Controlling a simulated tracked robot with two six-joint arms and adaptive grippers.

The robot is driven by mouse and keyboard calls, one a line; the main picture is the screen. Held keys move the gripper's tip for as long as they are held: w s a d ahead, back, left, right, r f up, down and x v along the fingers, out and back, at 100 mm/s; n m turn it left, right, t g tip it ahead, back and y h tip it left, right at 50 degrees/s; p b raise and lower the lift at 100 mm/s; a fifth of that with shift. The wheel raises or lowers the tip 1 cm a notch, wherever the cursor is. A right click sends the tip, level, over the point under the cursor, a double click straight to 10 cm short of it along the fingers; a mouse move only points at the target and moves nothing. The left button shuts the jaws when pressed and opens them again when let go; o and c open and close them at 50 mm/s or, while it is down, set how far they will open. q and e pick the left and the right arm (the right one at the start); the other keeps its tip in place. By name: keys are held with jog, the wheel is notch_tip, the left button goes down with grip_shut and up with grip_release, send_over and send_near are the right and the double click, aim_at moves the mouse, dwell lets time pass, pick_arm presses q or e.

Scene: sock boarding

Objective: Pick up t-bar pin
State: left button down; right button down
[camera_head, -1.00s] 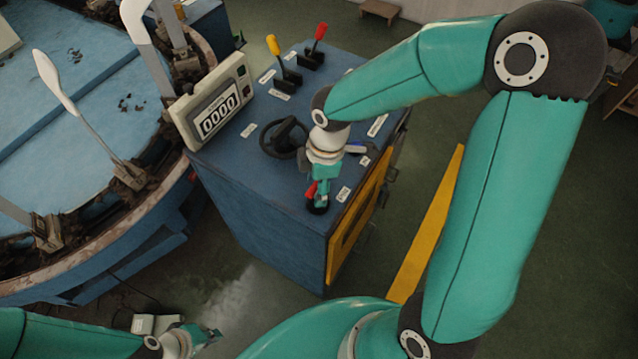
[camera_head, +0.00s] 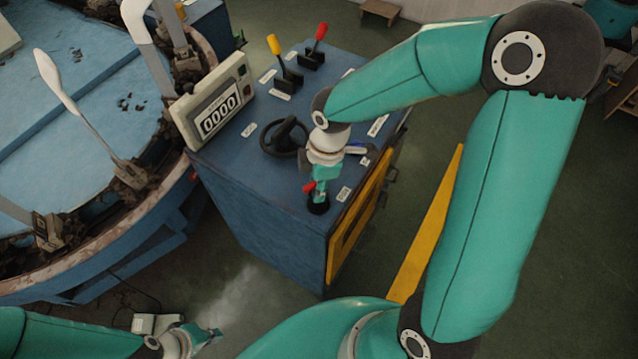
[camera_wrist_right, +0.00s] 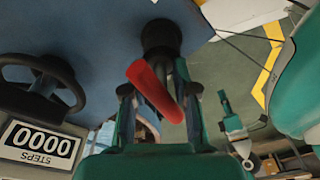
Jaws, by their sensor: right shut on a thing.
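The t-bar pin has a red crossbar (camera_head: 309,187) and stands at the near right corner of the blue control console (camera_head: 255,205). Its black round base (camera_head: 318,206) shows just below the bar. In the right wrist view, the red bar (camera_wrist_right: 150,84) lies tilted between the fingers, with the black base (camera_wrist_right: 160,38) beyond it. My right gripper (camera_head: 320,190) points down over this corner and is shut on the pin. My left gripper (camera_head: 212,337) is low at the bottom left, away from the console; its jaws are too small to read.
A black handwheel (camera_head: 284,138), a yellow lever (camera_head: 275,46), a red lever (camera_head: 319,32) and a counter reading 0000 (camera_head: 218,115) are on the console. The blue round machine (camera_head: 75,125) stands left. A yellow strip (camera_head: 425,232) marks the open floor at right.

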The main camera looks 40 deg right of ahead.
notch_tip(320, 180, up, 27)
jog(key=p, duration=0.7)
dwell(0.8)
jog(key=shift+s, duration=0.1)
dwell(1.2)
